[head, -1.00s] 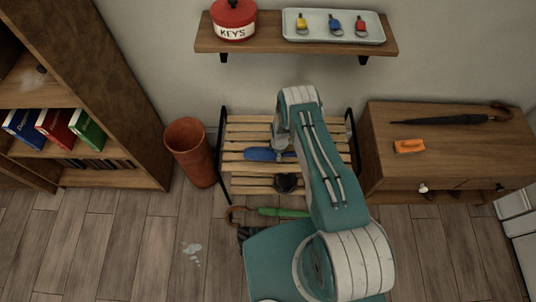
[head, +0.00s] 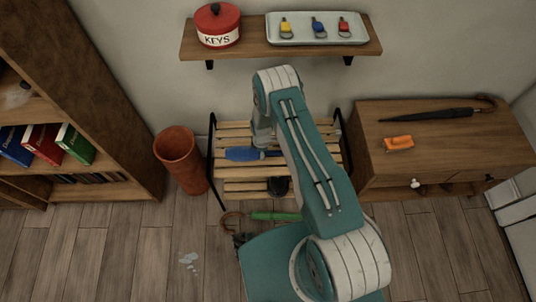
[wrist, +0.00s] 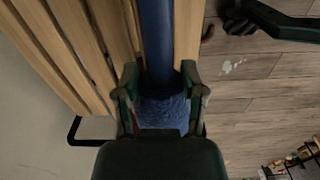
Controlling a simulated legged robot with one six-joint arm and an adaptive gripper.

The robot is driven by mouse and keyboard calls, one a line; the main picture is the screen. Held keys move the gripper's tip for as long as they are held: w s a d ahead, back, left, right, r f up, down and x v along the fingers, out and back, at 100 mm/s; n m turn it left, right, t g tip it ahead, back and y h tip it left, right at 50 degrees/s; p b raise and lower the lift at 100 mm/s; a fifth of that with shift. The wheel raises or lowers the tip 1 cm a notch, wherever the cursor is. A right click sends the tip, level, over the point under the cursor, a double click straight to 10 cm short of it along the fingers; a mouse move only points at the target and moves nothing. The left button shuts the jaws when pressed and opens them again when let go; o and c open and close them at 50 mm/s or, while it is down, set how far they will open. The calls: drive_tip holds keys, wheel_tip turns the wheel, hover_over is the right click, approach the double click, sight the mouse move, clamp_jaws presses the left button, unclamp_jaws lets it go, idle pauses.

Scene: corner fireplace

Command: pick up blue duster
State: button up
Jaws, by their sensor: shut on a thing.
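The blue duster (head: 243,154) lies across the wooden slats of the bench (head: 232,187) in the head view, its fluffy end to the left and its handle to the right, partly behind my arm. In the wrist view the duster's fuzzy blue part (wrist: 160,112) and smooth blue handle (wrist: 157,40) run between the two fingers of my gripper (wrist: 160,82), which is shut on it. In the head view my gripper is mostly hidden by the arm. I cannot tell whether the duster is clear of the slats.
A dark object (head: 278,186) sits on the bench front. A terracotta bin (head: 180,160) stands left. A wall shelf (head: 280,47) is above. A green item (head: 275,216) lies below the bench.

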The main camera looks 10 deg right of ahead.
drive_tip(key=s+a+r, duration=0.1)
drive_tip(key=a+r, duration=0.5)
drive_tip(key=a, duration=0.4)
drive_tip(key=shift+s+a, duration=0.2)
drive_tip(key=shift+a, duration=0.05)
